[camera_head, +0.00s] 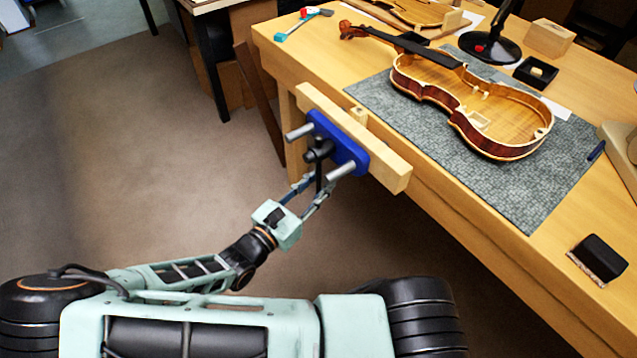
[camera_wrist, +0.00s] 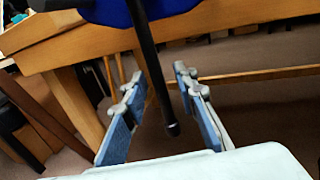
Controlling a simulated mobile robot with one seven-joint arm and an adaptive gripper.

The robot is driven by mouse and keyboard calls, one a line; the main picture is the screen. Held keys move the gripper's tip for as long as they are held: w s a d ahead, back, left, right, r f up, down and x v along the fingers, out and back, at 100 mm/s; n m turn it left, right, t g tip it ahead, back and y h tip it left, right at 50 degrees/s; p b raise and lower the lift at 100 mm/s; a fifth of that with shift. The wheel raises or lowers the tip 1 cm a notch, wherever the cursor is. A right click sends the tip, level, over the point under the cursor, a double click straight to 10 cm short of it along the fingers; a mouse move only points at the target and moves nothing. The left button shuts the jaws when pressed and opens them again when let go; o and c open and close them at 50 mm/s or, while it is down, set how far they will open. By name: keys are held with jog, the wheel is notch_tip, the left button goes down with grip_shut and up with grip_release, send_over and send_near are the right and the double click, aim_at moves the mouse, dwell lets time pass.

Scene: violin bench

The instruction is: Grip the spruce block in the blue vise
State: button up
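The blue vise (camera_head: 337,143) is on the bench's front edge, with a long wooden jaw (camera_head: 392,170), two grey rods and a black screw hub. A small pale block (camera_head: 358,115), apparently the spruce block, shows just behind the jaw's upper edge. Its lower part is hidden, so I cannot tell whether it is clamped. The black vise handle (camera_wrist: 150,65) hangs down from the vise, tilted in the wrist view. My gripper (camera_head: 310,184) is at the handle, below the hub. In the wrist view my gripper (camera_wrist: 157,82) is open, its fingers on either side of the handle, with visible gaps.
A violin (camera_head: 470,100) lies on a grey mat (camera_head: 375,97) on the bench (camera_head: 285,48). A lamp base (camera_head: 490,48), a wooden block (camera_head: 548,38) and a small black box (camera_head: 535,73) stand behind it. A dark block (camera_head: 598,258) lies at right. The floor left of the bench is clear.

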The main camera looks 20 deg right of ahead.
grip_shut()
jog(key=shift+w, duration=0.15)
jog(key=shift+w+a+r+m+g+h, duration=0.35)
jog(key=shift+w+a+r+m+h, duration=0.4)
jog(key=shift+w+r+m, duration=1.55)
jog(key=shift+w+a+r+m+g+h, duration=0.3)
jog(key=shift+w+a+r+m+h, duration=0.45)
jog(key=shift+m, duration=2.95)
jog(key=shift+w+a+r+m+g+h, duration=0.35)
jog(key=shift+w+a+r+m+h, duration=0.35)
jog(key=shift+w+r+m, duration=1.6)
jog(key=shift+s+d+f+m, duration=0.1)
jog(key=shift+s+f+m, duration=0.15)
jog(key=shift+f+m, duration=0.2)
jog(key=shift+s+f+m, duration=0.25)
jog(key=shift+f+m, duration=0.1)
jog(key=shift+f, duration=0.2)
